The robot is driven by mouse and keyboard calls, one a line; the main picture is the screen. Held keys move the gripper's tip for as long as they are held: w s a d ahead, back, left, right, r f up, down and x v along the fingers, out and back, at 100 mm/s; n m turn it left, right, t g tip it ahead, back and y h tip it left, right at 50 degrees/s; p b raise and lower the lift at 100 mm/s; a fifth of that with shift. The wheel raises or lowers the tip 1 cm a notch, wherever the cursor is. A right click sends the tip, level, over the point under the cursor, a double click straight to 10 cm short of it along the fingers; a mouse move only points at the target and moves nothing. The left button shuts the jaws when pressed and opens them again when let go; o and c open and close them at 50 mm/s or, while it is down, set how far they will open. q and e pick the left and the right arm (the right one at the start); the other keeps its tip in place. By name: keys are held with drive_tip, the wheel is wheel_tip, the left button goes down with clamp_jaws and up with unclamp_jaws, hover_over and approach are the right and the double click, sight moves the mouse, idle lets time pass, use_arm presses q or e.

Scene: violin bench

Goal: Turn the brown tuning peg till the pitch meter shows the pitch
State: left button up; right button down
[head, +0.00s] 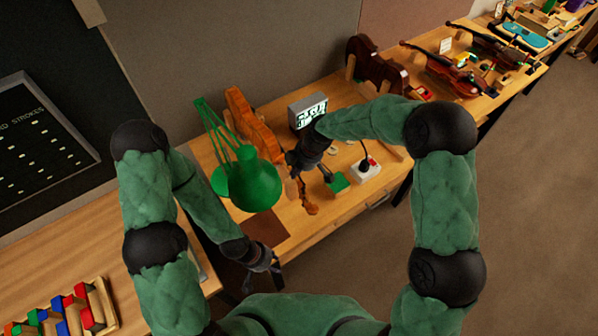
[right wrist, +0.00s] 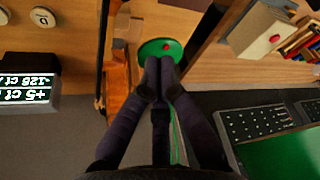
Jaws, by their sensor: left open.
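The pitch meter (head: 308,109) is a grey box with a lit screen at the back of the bench. In the right wrist view its screen (right wrist: 28,90) is upside down and appears to read +5 and -125. An orange-brown violin neck and scroll (head: 308,203) lies on the bench below my right gripper (head: 291,171). In the right wrist view the right fingertips (right wrist: 160,66) are together, with nothing visible between them; an orange-brown wooden part (right wrist: 117,85) is just left of them. I cannot make out the brown peg. My left gripper (head: 275,270) is open and empty near the bench's front edge.
A green desk lamp (head: 248,180) stands between my arms. An orange violin body (head: 252,122) is behind it. More instruments are at the far right.

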sight(304, 191)
use_arm(q)
drive_tip(key=r+p, duration=0.1)
drive_tip(key=r, duration=0.1)
drive_tip(key=r+p, duration=0.1)
drive_tip(key=p, duration=0.1)
drive_tip(key=shift+s+r, duration=0.2)
drive_tip(key=shift+r, duration=0.15)
use_arm(e)
wheel_tip(304, 191, down, 9)
drive_tip(key=shift+s+d, duration=0.3)
drive_tip(key=shift+s, duration=0.05)
drive_tip(key=shift+d+f, duration=0.1)
drive_tip(key=shift+f, duration=0.05)
